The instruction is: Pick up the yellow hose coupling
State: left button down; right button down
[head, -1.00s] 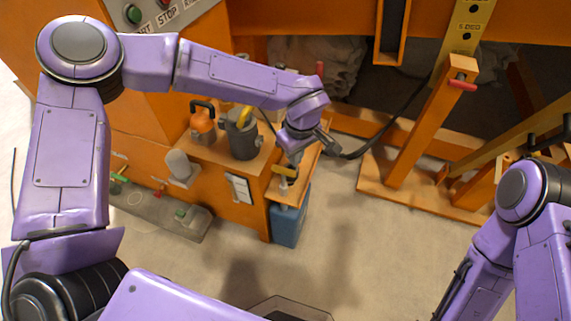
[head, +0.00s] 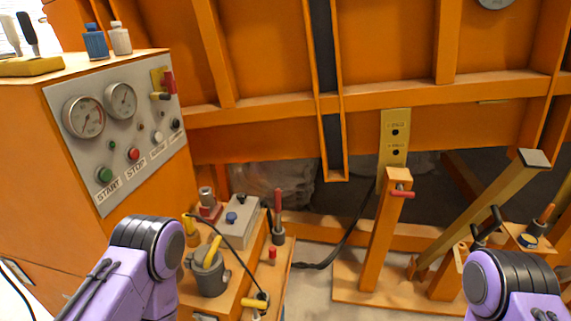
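A small yellow piece (head: 254,303) lies on the low wooden shelf near the bottom of the head view, beside the end of a thin black hose. It may be the yellow hose coupling, but I cannot tell for sure. Another yellow piece (head: 212,250) stands in a grey pot (head: 209,275) on the wooden bench top. A yellow and red fitting (head: 162,88) is on the control panel. My arms show only at the lower left and lower right. Both grippers are outside the picture, so what they hold is hidden.
An orange cabinet with gauges and START and STOP buttons (head: 134,154) stands at left. A red-handled tool (head: 278,215) stands upright behind the shelf. An orange post (head: 384,235) and a slanted beam (head: 480,215) stand at right. Some floor between shelf and post is clear.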

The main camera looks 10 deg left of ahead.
aim_at(190, 228)
jog(key=u, duration=1.05)
